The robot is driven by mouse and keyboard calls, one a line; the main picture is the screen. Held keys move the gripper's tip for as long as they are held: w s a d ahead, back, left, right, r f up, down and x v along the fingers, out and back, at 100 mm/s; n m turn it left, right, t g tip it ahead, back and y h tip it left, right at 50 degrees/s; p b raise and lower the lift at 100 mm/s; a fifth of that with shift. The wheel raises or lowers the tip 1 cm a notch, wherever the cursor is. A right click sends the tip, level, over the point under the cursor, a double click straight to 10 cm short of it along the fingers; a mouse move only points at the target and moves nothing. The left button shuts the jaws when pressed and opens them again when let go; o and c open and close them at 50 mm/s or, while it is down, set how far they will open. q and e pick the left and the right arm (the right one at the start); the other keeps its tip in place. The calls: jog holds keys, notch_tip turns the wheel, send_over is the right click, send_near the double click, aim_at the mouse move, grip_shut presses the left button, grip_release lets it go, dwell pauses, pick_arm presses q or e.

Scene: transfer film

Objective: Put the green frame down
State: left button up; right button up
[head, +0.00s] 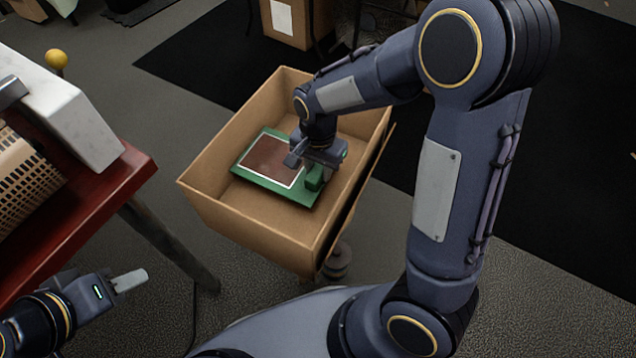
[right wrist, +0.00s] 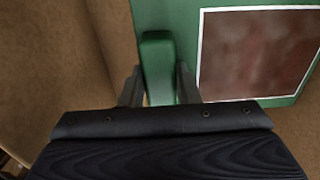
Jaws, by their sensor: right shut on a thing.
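The green frame (head: 250,177) is a flat green plate with a brown, white-edged panel. It is inside the cardboard box (head: 235,218), within its walls. I cannot tell whether it touches the box floor. My right gripper (head: 308,166) reaches down into the box over the frame's right side. In the right wrist view its two fingers (right wrist: 159,88) are shut on the upright green handle of the green frame (right wrist: 177,18). My left gripper (head: 130,280) is at the lower left, away from the box, with one pale fingertip clearly seen; its opening is unclear.
A red table (head: 125,178) with a white machine (head: 75,105) and a tan basket (head: 22,185) stands at the left. A black mat (head: 215,62) lies on the floor behind the box. Another cardboard box (head: 300,22) stands at the back.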

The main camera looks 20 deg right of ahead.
jog(key=shift+f+b, duration=0.9)
jog(key=shift+f, duration=1.4)
jog(key=shift+f, duration=0.2)
jog(key=o, duration=1)
jog(key=shift+o, duration=0.2)
notch_tip(320, 180, up, 11)
jog(key=p, duration=0.4)
jog(key=shift+r+p, duration=0.45)
jog(key=shift+r, duration=0.3)
